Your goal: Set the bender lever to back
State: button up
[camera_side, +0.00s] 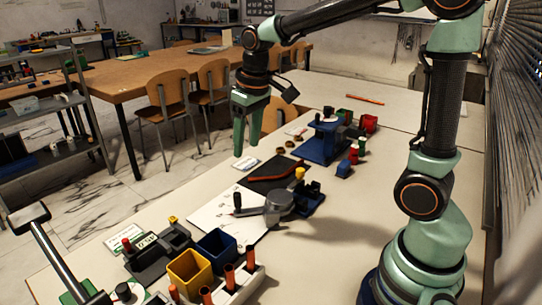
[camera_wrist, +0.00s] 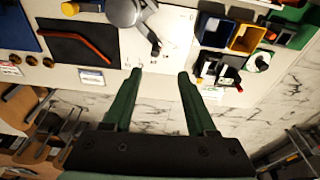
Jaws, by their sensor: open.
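The bender is a grey round body (camera_side: 279,203) on a dark blue base. Its grey lever (camera_side: 255,211) points left in the side view, over a white marked sheet (camera_side: 215,215), and ends in an upright black handle (camera_side: 238,200). In the wrist view the round body (camera_wrist: 122,10) is at the top and the black handle (camera_wrist: 155,48) lies just beyond my fingertips. My gripper (camera_side: 246,150) points down, open and empty, raised above the table and apart from the handle. The sheet's markings are too small to read.
A black mat (camera_side: 262,180) with a bent red rod (camera_side: 285,177) lies behind the bender. Blue (camera_side: 217,246) and yellow (camera_side: 189,270) bins stand front left, near a rack of orange-topped pieces (camera_side: 232,280). A blue fixture (camera_side: 325,143) stands farther back.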

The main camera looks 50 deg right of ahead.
jog(key=g, duration=0.2)
send_over(237, 193)
notch_tip(237, 193, down, 5)
notch_tip(237, 193, down, 13)
jog(key=shift+a+f, duration=0.1)
grip_shut()
dwell(1.5)
